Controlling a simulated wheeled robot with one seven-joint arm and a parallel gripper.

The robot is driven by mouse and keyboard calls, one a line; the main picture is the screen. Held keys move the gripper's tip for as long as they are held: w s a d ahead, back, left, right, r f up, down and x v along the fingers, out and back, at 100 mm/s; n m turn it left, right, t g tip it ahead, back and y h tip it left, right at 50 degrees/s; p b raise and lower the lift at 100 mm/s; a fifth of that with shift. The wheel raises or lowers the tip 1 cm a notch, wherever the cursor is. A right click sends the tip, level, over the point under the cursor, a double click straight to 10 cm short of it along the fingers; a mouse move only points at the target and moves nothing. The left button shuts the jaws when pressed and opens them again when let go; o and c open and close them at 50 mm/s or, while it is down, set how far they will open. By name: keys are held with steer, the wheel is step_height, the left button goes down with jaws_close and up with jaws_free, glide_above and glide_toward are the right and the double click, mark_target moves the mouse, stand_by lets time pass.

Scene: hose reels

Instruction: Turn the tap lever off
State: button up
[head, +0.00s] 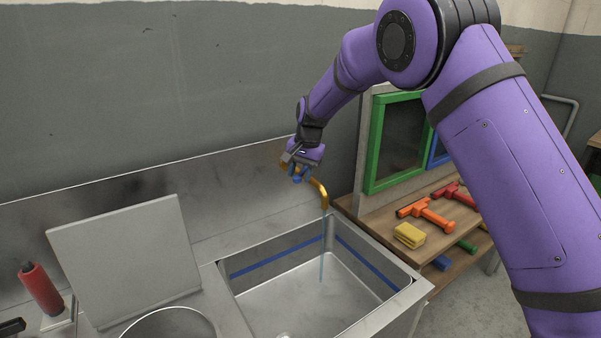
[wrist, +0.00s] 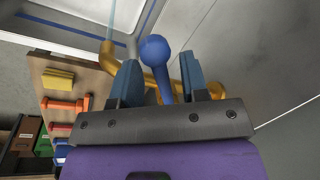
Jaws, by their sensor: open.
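The brass tap (head: 320,194) is mounted at the back wall above the sink, and a thin stream of water (head: 322,255) runs from its spout into the basin. The blue tap lever with a ball end (wrist: 155,52) shows in the wrist view. My gripper (wrist: 160,80) is open, with one blue finger on each side of the lever. The lever sits nearer the left finger in that view; I cannot tell whether they touch. In the head view my gripper (head: 297,172) is at the tap and hides most of the lever.
The steel sink (head: 233,303) has a blue stripe inside. At right, a wooden bench (head: 352,207) holds a yellow sponge (head: 409,235) and orange and red squeegees. Green and blue window frames stand behind. A metal panel (head: 125,260) and red bottle (head: 40,289) stand at left.

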jaws_close()
steer(key=shift+a, duration=0.15)
steer(key=shift+w+a+m+t+h, duration=0.2)
steer(key=shift+w+a+m, duration=0.45)
steer(key=shift+m, duration=0.7)
steer(key=shift+w+a+m+t+h, duration=0.2)
steer(key=shift+w+a+m, duration=0.2)
steer(key=shift+a+m, duration=0.65)
steer(key=shift+w+a+m+t+h, duration=0.15)
steer(key=shift+w+a+m, duration=0.35)
steer(key=shift+m, duration=1.1)
